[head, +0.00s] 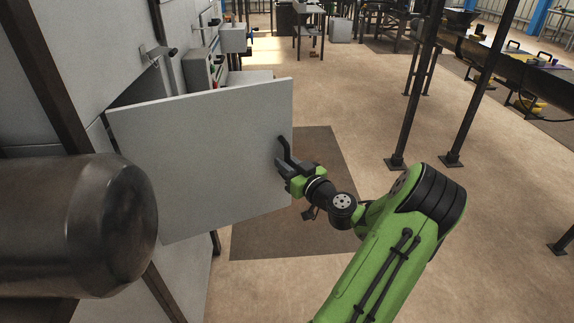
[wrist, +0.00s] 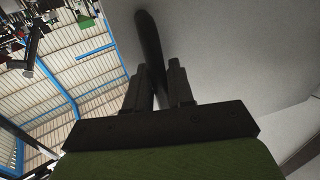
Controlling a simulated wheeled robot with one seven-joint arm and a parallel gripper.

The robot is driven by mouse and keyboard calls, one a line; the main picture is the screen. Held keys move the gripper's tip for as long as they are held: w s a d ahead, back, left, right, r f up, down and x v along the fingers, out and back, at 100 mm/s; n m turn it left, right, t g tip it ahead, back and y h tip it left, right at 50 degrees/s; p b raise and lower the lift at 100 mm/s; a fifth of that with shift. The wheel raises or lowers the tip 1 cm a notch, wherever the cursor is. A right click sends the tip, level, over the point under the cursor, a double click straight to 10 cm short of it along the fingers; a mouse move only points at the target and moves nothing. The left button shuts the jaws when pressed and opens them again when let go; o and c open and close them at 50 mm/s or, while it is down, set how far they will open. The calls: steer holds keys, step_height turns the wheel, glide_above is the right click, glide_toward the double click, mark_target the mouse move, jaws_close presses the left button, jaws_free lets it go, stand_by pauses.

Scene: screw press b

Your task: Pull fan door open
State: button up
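The fan door (head: 205,150) is a flat light-grey panel. It stands swung out from the grey machine wall at the left, at a wide angle. Its dark handle (head: 284,146) is near the free right edge. My gripper (head: 284,166) is at the handle, its fingers against the door's edge region. In the wrist view the dark handle (wrist: 149,45) runs down between the two fingers of my gripper (wrist: 159,80), which close around it. The door's pale surface (wrist: 235,50) fills the right of that view. The exact finger contact is in shadow.
A large dark metal cylinder (head: 75,225) juts in at the lower left, in front of the door. A dark floor mat (head: 300,225) lies under the gripper. Steel posts (head: 408,90) stand to the right. The floor between mat and posts is clear.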

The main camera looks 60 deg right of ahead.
steer(key=shift+o, duration=1.1)
steer(key=shift+s+a, duration=0.1)
steer(key=shift+s, duration=0.15)
steer(key=v, duration=1.5)
steer(key=shift+s+f, duration=0.1)
